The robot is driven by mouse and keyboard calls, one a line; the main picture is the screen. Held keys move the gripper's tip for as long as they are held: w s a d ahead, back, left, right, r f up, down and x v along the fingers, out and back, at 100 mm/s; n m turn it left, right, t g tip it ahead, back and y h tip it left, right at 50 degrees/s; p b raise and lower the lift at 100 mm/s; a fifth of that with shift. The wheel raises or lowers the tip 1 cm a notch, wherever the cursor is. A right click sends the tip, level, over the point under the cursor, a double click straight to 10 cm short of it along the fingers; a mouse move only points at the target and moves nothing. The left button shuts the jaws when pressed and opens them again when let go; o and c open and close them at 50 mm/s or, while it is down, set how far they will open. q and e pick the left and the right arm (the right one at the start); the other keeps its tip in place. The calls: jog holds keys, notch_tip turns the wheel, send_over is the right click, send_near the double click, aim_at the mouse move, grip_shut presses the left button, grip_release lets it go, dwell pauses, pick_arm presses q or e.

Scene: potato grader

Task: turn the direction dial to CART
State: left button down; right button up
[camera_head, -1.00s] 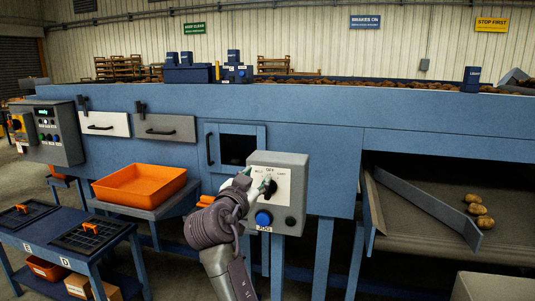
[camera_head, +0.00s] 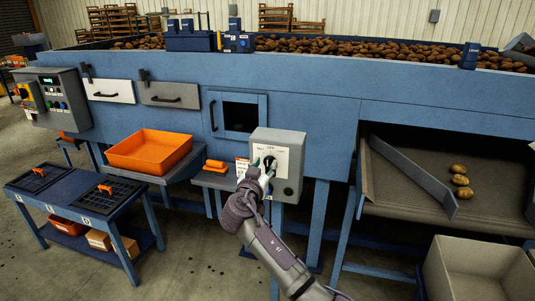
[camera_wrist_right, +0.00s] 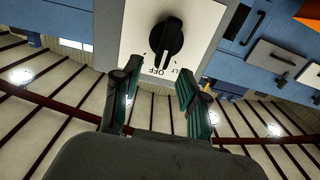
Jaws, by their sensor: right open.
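The direction dial is a black knob on a white plate on the grey control box (camera_head: 290,143). In the right wrist view the dial (camera_wrist_right: 167,38) appears upside down, with its narrow end near the word OFF; another label is partly covered by a finger. I cannot read CART there. My right gripper (camera_head: 265,168) is in front of the plate in the head view and hides part of the dial. In the wrist view its two fingers (camera_wrist_right: 157,88) are apart, with nothing between them, and the knob lies just beyond their tips. My left gripper is out of view.
The box stands before the blue grader (camera_head: 330,115). An orange tray (camera_head: 150,152) and a blue cart (camera_head: 80,200) are to the left. On the right are a chute with several potatoes (camera_head: 460,180) and a beige bin (camera_head: 480,265). Floor shows at lower left.

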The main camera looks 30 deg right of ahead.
aim_at(267, 160)
jog(key=shift+p+x, duration=0.4)
jog(key=shift+x, duration=1.3)
jog(key=shift+a, duration=0.1)
grip_shut()
